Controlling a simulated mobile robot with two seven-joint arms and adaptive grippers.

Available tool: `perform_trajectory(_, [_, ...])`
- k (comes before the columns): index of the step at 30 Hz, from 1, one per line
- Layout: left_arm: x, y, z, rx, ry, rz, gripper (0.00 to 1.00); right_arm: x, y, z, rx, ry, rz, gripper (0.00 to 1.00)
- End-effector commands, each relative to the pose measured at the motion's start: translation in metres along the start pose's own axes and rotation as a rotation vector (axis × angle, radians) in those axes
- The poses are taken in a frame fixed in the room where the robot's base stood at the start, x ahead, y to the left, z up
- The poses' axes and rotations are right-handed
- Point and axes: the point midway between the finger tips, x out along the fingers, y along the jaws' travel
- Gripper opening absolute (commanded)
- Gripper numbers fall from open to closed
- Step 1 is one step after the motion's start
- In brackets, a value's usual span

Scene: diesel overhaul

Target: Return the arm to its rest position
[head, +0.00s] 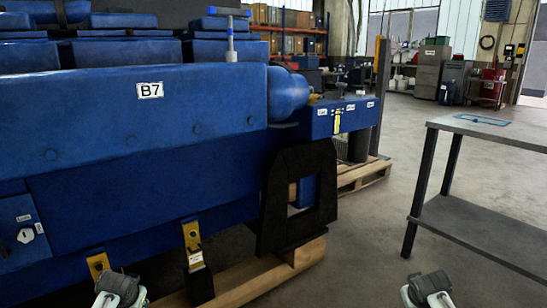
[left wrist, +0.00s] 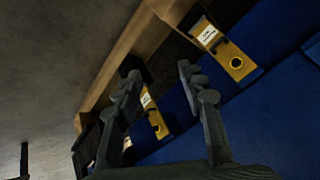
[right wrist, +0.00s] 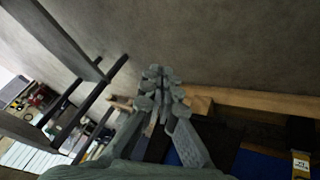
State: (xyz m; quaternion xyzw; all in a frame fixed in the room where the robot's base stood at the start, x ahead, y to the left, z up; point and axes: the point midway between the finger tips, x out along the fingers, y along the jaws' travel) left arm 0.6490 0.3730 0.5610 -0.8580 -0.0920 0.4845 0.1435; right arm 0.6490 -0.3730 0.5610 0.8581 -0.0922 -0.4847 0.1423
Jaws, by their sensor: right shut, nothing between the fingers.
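My left gripper (left wrist: 158,76) is open in the left wrist view, its two fingers apart with nothing seen between the tips. Behind the fingers are the blue engine side and yellow labelled brackets (left wrist: 235,62); I see no contact with them. My right gripper (right wrist: 160,78) is shut and empty in the right wrist view, its fingertips together over the floor and a wooden beam (right wrist: 250,100). In the head view, only small parts of my two arms show at the bottom edge, left and right of the middle.
The large blue engine (head: 150,150) marked B7 fills the left, on wooden beams (head: 250,280) with a black support plate (head: 268,200). A grey two-level table (head: 490,130) stands at the right, with a blue outlined mark on top. Concrete floor (head: 370,240) lies clear between them.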

Motion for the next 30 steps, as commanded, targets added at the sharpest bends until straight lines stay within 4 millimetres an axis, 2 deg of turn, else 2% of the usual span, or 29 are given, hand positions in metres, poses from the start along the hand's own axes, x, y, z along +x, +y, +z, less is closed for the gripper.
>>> perform_trajectory(1, [0.001, 0.017, 0.028, 0.011, -0.022, 0.02, 0.4, 0.002, -0.016, 0.028, -0.012, -0.022, -0.02, 0.0])
perform_trajectory(5, [-0.005, 0.056, 0.104, 0.035, -0.075, 0.072, 0.4, -0.005, -0.055, 0.104, -0.035, -0.075, -0.071, 0.0])
perform_trajectory(9, [-0.03, 0.095, 0.196, 0.05, -0.143, 0.136, 0.4, -0.029, -0.095, 0.196, -0.051, -0.143, -0.135, 0.0])
perform_trajectory(12, [-0.053, 0.114, 0.25, 0.053, -0.187, 0.172, 0.4, -0.053, -0.114, 0.25, -0.055, -0.187, -0.171, 0.0])
perform_trajectory(15, [-0.074, 0.126, 0.289, 0.052, -0.223, 0.198, 0.4, -0.074, -0.125, 0.289, -0.054, -0.223, -0.197, 0.0])
perform_trajectory(18, [-0.089, 0.131, 0.311, 0.05, -0.243, 0.212, 0.4, -0.088, -0.13, 0.311, -0.052, -0.243, -0.21, 0.0])
perform_trajectory(20, [-0.093, 0.133, 0.317, 0.049, -0.25, 0.216, 0.4, -0.093, -0.132, 0.318, -0.051, -0.25, -0.215, 0.0])
perform_trajectory(30, [-0.095, 0.134, 0.321, 0.049, -0.254, 0.218, 0.4, -0.095, -0.133, 0.321, -0.051, -0.253, -0.217, 0.0])
